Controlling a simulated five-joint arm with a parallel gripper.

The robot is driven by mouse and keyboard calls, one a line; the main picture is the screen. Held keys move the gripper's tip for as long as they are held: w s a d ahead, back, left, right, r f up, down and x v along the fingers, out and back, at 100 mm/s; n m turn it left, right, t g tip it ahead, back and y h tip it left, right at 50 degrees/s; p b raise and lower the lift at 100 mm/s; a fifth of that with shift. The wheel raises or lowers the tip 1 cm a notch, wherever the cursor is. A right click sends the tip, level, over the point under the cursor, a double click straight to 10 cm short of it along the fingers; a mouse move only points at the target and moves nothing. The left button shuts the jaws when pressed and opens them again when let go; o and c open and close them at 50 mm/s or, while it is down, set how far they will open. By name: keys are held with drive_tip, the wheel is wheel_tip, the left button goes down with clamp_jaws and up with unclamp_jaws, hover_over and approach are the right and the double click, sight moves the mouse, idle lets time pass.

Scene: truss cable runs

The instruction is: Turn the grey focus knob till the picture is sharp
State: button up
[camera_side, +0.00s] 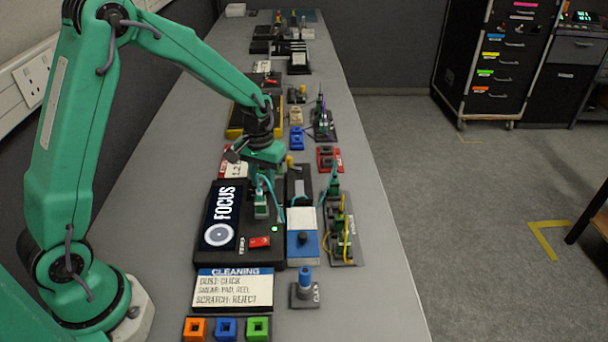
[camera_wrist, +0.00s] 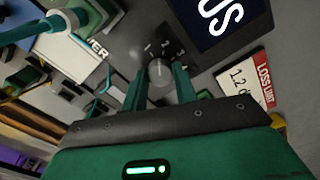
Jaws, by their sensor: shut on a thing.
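My gripper (camera_side: 262,208) reaches down over the black device with the FOCUS screen (camera_side: 222,214). In the wrist view my gripper (camera_wrist: 158,84) has its two green fingers on either side of the grey focus knob (camera_wrist: 158,72), shut on it. The knob is round, with a pale line on its face and numbers printed around it. In the side view the arm hides the knob. The screen shows the word FOCUS and a pale ring with a grey middle; its sharpness is hard to tell at this size. Part of the screen (camera_wrist: 222,22) shows in the wrist view.
A red switch (camera_side: 259,242) and a green light sit on the device. A blue-and-white box (camera_side: 303,246) and a rack with yellow cables (camera_side: 342,230) stand to the right. The CLEANING card (camera_side: 234,290) lies in front. The LOSS LIMIT card (camera_wrist: 246,82) lies beside the device.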

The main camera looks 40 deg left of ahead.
sight(263, 182)
drive_tip(key=m, duration=0.5)
drive_tip(key=shift+m, duration=0.3)
drive_tip(key=m, duration=0.5)
idle(0.4)
drive_tip(key=o, duration=1)
drive_tip(key=shift+c, duration=0.2)
drive_tip(key=shift+r, duration=0.1)
wheel_tip(263, 182, up, 7)
drive_tip(key=shift+r, duration=0.35)
